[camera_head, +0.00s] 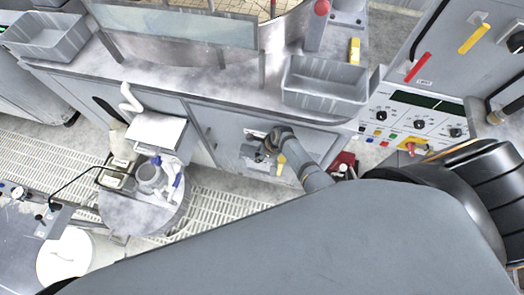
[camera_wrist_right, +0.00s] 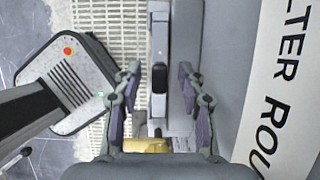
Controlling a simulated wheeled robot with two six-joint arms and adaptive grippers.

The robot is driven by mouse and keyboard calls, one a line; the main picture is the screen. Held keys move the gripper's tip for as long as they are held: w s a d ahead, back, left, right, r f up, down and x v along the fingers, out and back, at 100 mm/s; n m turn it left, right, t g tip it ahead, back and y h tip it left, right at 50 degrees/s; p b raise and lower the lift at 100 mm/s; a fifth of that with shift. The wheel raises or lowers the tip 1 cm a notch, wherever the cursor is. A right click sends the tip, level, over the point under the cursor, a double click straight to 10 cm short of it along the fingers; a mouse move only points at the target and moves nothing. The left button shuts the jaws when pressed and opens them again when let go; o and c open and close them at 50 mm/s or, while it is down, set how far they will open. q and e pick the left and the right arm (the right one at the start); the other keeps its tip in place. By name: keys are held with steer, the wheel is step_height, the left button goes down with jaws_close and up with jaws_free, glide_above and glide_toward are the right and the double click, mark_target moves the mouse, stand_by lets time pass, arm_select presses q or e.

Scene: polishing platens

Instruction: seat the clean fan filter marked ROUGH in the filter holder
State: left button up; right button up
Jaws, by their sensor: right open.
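My right gripper (camera_head: 258,148) is in front of the grey cabinet front in the head view, beside a small white label. In the right wrist view my right gripper (camera_wrist_right: 159,78) is open, its fingers apart on either side of a narrow grey upright part (camera_wrist_right: 160,45) with a black knob. I cannot tell if they touch it. A large white label (camera_wrist_right: 283,85) reading "LTER ROU", cut off by the frame, is on the grey panel at right. A yellow piece (camera_wrist_right: 147,145) shows low between the fingers. I cannot make out the filter or its holder for certain. My left gripper is not in view.
A grey bin (camera_head: 325,88) stands on the bench ledge above, another bin (camera_head: 45,38) at far left. A round stool (camera_head: 140,215) carries a jug and bottle. A control panel (camera_head: 412,122) is at right. Slatted floor (camera_head: 235,205) lies below the cabinet.

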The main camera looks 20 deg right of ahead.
steer(key=v, duration=1.1)
steer(key=shift+s+d+r, duration=0.15)
steer(key=shift+s+r, duration=0.05)
steer(key=shift+r, duration=0.05)
